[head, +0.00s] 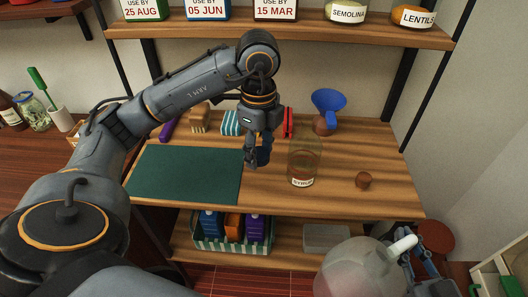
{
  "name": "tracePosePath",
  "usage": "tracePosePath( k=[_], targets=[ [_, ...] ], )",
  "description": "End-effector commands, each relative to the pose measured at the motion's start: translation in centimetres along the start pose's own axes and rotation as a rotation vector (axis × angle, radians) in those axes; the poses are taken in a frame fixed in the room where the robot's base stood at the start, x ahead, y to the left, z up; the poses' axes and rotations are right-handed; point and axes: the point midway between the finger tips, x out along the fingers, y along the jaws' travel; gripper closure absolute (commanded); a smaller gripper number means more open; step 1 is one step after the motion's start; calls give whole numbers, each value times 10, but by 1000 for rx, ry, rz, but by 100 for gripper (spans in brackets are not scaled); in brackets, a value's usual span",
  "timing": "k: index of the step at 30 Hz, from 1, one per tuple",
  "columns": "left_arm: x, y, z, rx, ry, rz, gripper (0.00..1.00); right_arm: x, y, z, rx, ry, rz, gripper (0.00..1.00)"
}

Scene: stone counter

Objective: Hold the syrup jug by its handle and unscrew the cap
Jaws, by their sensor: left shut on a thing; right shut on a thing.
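A large, round, translucent whitish jug (350,268) is close to the camera at the bottom right, cut off by the lower edge. A white tubular part sticks out at its upper right; I cannot tell whether this is handle or neck. My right gripper (412,268) is shut at the jug's right side, its grip partly hidden. My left gripper (258,158) points down over the counter, left of a clear bottle (303,162) whose small label seems to read syrup. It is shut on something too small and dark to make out. A small brown cap-like piece (363,180) lies right of the bottle.
A dark green mat (185,174) covers the left of the wooden counter (330,205). A blue funnel (328,100), a red item (287,122) and a striped block (231,122) stand behind. A striped basket (232,246) sits on the shelf below. The counter's right front is mostly clear.

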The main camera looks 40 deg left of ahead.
Motion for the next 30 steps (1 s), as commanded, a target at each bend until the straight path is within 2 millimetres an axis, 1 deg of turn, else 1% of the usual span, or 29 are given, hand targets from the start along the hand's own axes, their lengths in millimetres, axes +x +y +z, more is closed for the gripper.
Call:
tracePosePath(
  k=[1,6,7,9,13,16,23,27,30],
  targets=[
    [7,-10,6,-5,2,5,90,0,0,-1,1,4,-1,100],
    [21,-44,28,-4,1,4,90,0,0,-9,1,4,-1,100],
    [24,-50,32,-3,0,5,90,0,0,-10,1,4,-1,100],
    [40,-58,37,-1,1,7,90,0,0,-11,1,4,-1,100],
    [61,-73,46,1,1,4,90,0,0,-14,1,4,-1,100],
    [72,-81,51,2,1,3,90,0,0,-16,1,4,-1,100],
    [87,-91,57,2,1,3,90,0,0,-18,1,4,-1,100],
    [106,-89,56,5,1,5,90,0,0,-26,1,4,-1,100],
    [114,-90,56,4,-1,2,90,0,0,-28,1,4,-1,100]
  ],
)
